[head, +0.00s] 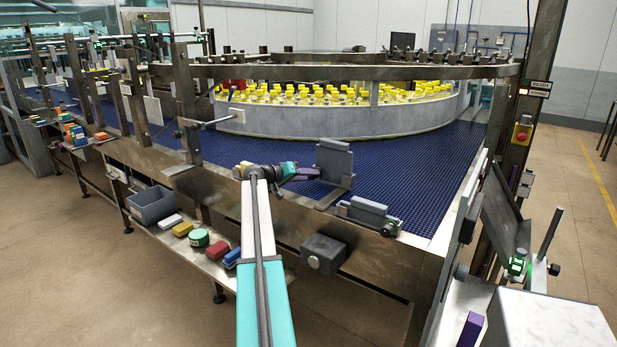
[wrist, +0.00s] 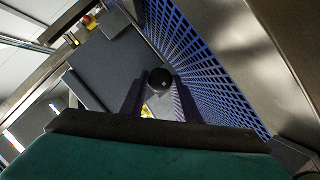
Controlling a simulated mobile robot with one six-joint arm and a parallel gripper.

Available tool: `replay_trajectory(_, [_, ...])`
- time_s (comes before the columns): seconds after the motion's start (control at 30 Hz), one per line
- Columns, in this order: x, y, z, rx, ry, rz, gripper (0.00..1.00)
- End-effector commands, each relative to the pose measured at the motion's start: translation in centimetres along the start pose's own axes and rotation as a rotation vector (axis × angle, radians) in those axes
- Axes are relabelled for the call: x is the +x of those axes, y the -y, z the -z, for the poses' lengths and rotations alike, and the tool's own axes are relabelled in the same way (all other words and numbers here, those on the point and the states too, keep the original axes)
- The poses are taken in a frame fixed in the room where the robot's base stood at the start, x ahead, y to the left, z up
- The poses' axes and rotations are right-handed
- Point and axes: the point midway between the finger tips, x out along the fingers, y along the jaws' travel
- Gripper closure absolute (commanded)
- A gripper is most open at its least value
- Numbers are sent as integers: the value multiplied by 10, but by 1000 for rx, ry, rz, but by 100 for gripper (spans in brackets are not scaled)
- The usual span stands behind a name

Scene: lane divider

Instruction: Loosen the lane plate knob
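The lane plate is an upright grey plate (head: 334,160) on a bracket at the near edge of the blue conveyor, right of my gripper in the head view. In the wrist view a large grey plate (wrist: 115,70) fills the left middle. A round black knob (wrist: 160,80) shows there between the tips of my two dark purple fingers. My gripper (head: 308,173) reaches over the rail toward the plate. The fingers stand apart, one on each side of the knob, and I see no clear contact. The knob is not clear in the head view.
Yellow-capped bottles (head: 330,94) stand behind a curved metal guide. A grey bin (head: 153,204) and several coloured blocks lie on the lower shelf. The blue belt (head: 420,165) is clear right of the plate.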

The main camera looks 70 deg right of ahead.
Motion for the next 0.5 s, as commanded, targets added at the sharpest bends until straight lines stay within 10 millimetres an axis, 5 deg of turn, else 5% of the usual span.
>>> replay_trajectory(0.1, [0,0,0,0,-1,0,52])
replay_trajectory(0.5, [-2,0,0,1,-1,0,52])
